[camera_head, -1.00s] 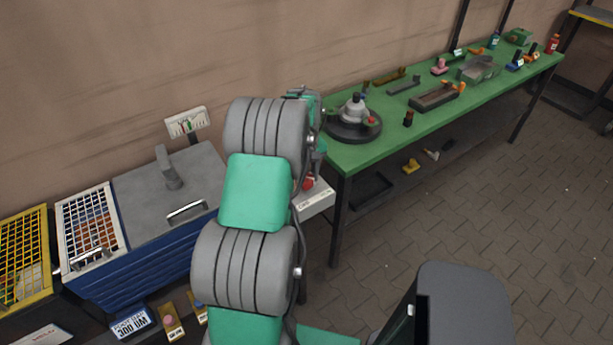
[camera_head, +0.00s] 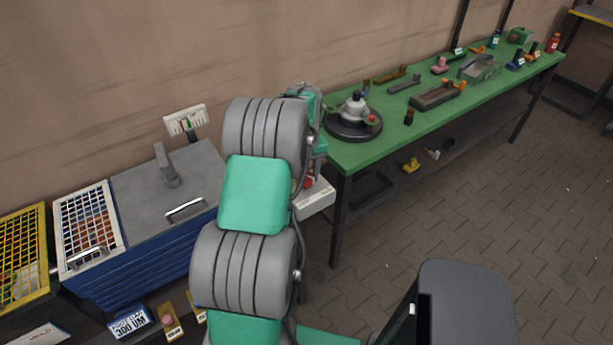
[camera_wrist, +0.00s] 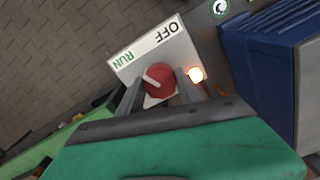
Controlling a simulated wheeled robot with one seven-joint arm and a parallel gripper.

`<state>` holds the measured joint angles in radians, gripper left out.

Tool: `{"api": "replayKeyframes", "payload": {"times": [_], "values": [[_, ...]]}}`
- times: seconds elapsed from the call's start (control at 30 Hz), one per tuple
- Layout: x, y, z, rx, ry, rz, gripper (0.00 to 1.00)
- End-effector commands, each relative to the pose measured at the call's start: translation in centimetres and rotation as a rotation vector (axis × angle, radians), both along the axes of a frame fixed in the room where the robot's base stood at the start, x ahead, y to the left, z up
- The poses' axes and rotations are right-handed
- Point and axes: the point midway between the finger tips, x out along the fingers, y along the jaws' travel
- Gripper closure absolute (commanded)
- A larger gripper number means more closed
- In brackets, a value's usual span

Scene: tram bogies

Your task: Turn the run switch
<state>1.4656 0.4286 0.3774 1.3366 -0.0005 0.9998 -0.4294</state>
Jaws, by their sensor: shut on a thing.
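The run switch is a red round knob (camera_wrist: 159,80) with a white pointer line, on a white plate marked RUN and OFF (camera_wrist: 145,48) in the wrist view. The pointer lies toward the RUN side. My gripper (camera_wrist: 160,84) is shut on the knob, one finger on each side of it. A small lamp (camera_wrist: 196,74) beside the right finger glows warm white. In the head view, the pale switch box (camera_head: 315,202) shows right of my arm, with some red above it; my arm hides most of the gripper.
A green workbench (camera_head: 370,150) with tools and parts stands to the right. The paved floor (camera_head: 480,210) in front of it is clear.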

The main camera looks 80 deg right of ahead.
Motion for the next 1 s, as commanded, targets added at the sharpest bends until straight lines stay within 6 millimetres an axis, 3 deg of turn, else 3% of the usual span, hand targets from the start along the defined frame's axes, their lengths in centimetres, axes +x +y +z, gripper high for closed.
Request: {"api": "replayKeyframes", "payload": {"times": [1.0], "values": [[-0.04,-0.16,0.07,-0.005,-0.001,-0.941,0.98]]}}
